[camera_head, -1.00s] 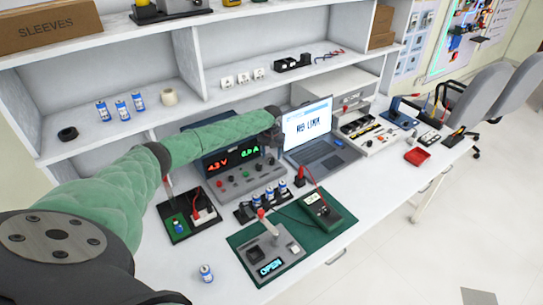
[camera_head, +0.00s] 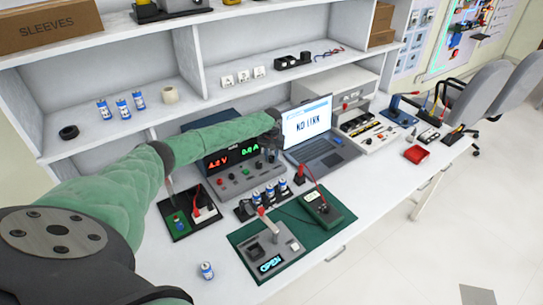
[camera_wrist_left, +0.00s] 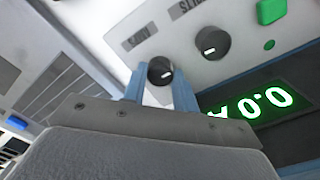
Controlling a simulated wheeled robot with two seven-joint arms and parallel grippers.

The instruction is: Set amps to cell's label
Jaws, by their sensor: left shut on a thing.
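My left gripper (camera_head: 275,138) reaches the front of the power supply (camera_head: 238,182). In the left wrist view, my left gripper's blue-grey fingers (camera_wrist_left: 160,90) are shut on a dark knob with a white mark (camera_wrist_left: 160,70), the one beside a small label that seems to read AMPS. A second dark knob (camera_wrist_left: 210,43) is beside the VOLTS label. The green display (camera_wrist_left: 250,104) reads 0.0 A; the red display (camera_head: 218,162) seems to read 4.2 V. Several blue-and-white cells (camera_head: 270,192) stand in a black holder; another cell (camera_head: 207,271) stands alone on the bench. Their labels are too small to read. My right gripper is out of view.
A laptop (camera_head: 312,130) showing NO LINK is right of the supply. A grey device reading OPEN (camera_head: 268,250) and a dark green meter (camera_head: 322,208) are on a green mat (camera_head: 240,238). A black tray (camera_head: 180,225) stands left.

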